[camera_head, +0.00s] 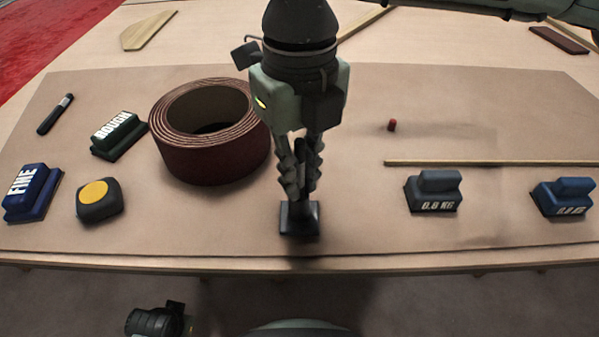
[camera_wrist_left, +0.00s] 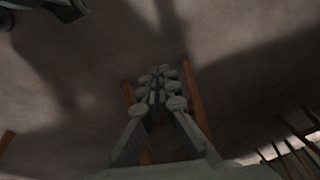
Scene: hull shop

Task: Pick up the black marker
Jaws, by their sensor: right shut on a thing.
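The black marker (camera_head: 55,113) lies at the far left of the table, slanted, with a pale band near its upper end. My right gripper (camera_head: 300,170) points down at the front middle of the table, far to the right of the marker. It is shut on the upright part of a dark block (camera_head: 299,220). The block's base is at the table surface; I cannot tell whether it touches. In the left wrist view my left gripper (camera_wrist_left: 158,78) has its fingers together and empty, with the floor behind. The marker is not in that view.
A brown abrasive roll (camera_head: 210,150) stands between the marker and my right gripper. Near the marker are a green ROUGH block (camera_head: 118,137), a blue FINE block (camera_head: 32,192) and a tape measure (camera_head: 99,200). Two weights (camera_head: 434,191) (camera_head: 563,197) and a thin strip (camera_head: 490,163) lie right.

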